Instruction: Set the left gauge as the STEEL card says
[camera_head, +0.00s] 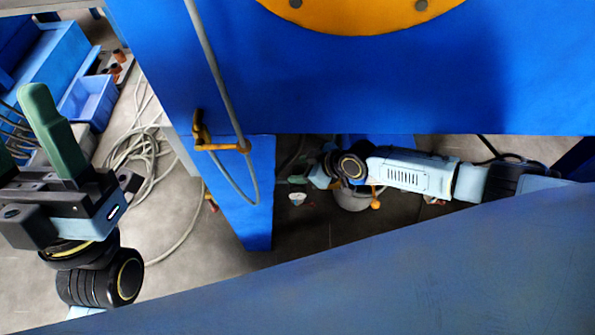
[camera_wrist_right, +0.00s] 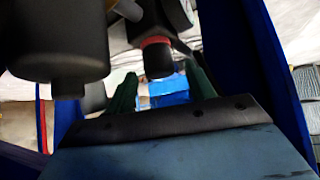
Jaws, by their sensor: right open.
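No gauge and no STEEL card can be made out in either view. My right arm reaches in from the right under the blue machine (camera_head: 330,95). Its gripper (camera_head: 300,180) is small and partly hidden there. In the right wrist view my right gripper (camera_wrist_right: 163,82) has its two green fingers apart. A dark knob-like part with a red ring (camera_wrist_right: 156,42) shows between and above them; contact cannot be told. My left gripper (camera_head: 28,125) is at the left edge, partly cut off, with its green fingers apart and nothing seen between them.
An orange disc (camera_head: 362,14) is on the machine's face. A brass valve (camera_head: 218,146) and a grey hose (camera_head: 214,65) hang at its left leg. Blue crates (camera_head: 88,103) and coiled cables (camera_head: 138,150) lie on the left floor. In the wrist view, a large dark cylinder (camera_wrist_right: 58,38) is close.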

